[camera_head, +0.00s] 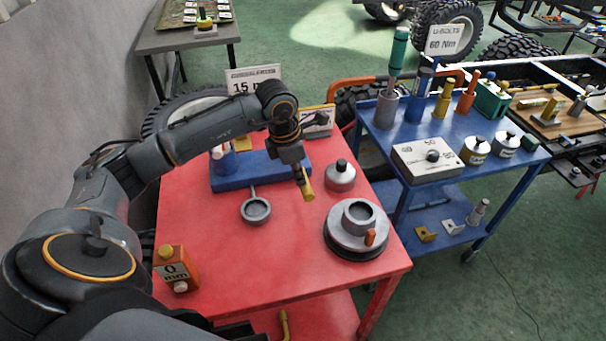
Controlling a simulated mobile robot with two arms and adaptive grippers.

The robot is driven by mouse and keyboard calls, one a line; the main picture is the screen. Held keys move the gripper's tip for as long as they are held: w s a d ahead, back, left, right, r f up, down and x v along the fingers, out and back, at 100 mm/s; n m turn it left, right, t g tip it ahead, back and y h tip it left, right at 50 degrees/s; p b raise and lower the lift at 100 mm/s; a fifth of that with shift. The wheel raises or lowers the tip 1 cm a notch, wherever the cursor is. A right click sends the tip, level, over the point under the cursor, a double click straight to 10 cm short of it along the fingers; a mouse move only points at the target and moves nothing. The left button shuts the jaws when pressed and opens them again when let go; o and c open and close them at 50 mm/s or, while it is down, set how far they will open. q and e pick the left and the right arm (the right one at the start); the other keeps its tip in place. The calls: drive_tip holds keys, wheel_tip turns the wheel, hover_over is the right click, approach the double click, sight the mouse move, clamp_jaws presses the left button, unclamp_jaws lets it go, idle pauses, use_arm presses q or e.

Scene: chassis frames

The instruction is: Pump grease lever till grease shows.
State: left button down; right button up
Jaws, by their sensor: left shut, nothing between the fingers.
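My left arm reaches over the red table (225,285) from the left. My left gripper (302,178) points down above the table's middle, shut and empty. A gold-yellow rod-like piece (308,191) shows right at its fingertips; I cannot tell whether they touch or what it belongs to. A blue base (232,184) lies behind, partly hidden by my arm. I cannot make out a grease lever for certain, nor any grease. A grey round hub (343,240) with an orange piece (370,237) stands at the table's right. My right gripper is not in view.
On the red table are a small grey cup with a handle (256,211), a grey domed part (341,178) and an orange "0 mm" block (173,263). A blue cart (430,197) with tools and a dial box (424,165) stands right. The table's front middle is clear.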

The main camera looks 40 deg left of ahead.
use_arm(q)
drive_tip(key=d+b+v, duration=0.1)
drive_tip(key=b+v, duration=0.1)
drive_tip(key=v, duration=0.8)
drive_tip(key=shift+s+a+r, duration=0.15)
drive_tip(key=shift+s+r, duration=0.2)
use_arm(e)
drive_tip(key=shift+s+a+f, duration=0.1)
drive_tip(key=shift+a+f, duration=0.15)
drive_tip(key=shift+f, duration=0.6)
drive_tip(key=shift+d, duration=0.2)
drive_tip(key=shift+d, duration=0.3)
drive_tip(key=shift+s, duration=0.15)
